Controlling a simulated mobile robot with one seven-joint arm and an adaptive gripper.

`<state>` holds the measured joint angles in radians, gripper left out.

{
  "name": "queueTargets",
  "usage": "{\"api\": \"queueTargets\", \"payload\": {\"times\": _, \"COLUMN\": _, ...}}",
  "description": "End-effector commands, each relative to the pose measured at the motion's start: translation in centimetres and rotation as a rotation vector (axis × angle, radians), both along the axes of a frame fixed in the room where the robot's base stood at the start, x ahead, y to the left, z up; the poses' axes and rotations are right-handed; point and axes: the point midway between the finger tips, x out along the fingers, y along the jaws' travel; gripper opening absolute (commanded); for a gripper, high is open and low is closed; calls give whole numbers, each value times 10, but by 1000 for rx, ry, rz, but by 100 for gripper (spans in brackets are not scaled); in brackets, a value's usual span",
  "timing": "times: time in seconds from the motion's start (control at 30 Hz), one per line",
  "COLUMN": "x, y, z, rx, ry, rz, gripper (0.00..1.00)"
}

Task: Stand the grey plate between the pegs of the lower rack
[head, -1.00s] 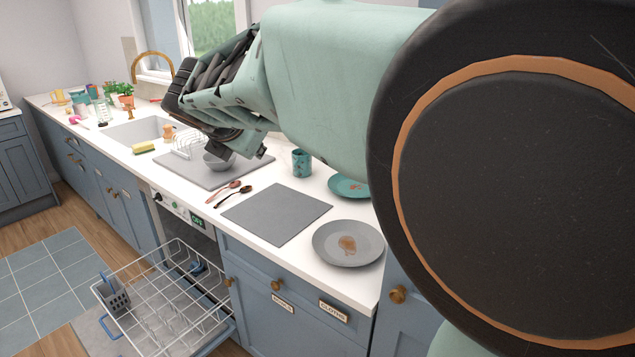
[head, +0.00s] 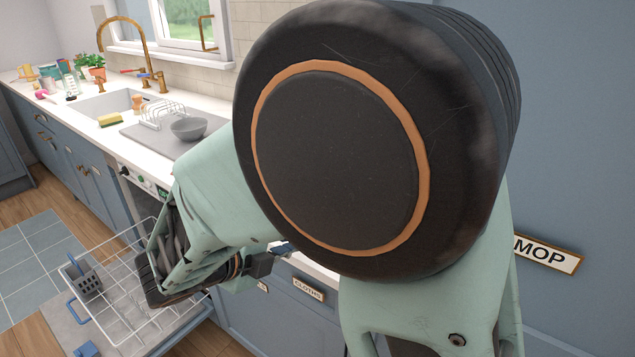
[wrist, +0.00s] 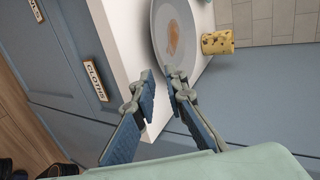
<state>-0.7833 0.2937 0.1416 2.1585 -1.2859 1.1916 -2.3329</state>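The grey plate (wrist: 170,35) with a brown smear lies at the edge of the white counter in the wrist view. My gripper (wrist: 160,72) is open and empty, with its two blue-padded fingers apart at the plate's near rim. The right fingertip overlaps the rim in the picture; I cannot tell if it touches. In the head view my gripper (head: 283,248) is at the counter's front edge, and my arm hides the plate. The lower rack (head: 112,240), a white wire rack, is pulled out at lower left, partly hidden by my arm.
A blue-grey cutlery basket (head: 88,284) sits in the rack. A grey bowl (head: 188,128) and a wire dish rack stand on the drying mat (head: 145,132) by the sink. A yellow speckled cup (wrist: 217,42) stands right of the plate, near the tiled wall.

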Motion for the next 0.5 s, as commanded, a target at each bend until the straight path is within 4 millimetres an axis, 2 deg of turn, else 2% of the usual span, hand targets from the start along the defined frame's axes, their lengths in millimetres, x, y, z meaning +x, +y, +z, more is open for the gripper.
{"api": "queueTargets", "payload": {"times": 0.23, "x": 13, "y": -6, "z": -10, "rx": 2, "ry": 0, "rz": -2, "gripper": 12}}
{"api": "queueTargets", "payload": {"times": 0.5, "x": 43, "y": -21, "z": -29, "rx": 2, "ry": 0, "rz": -3, "gripper": 12}}
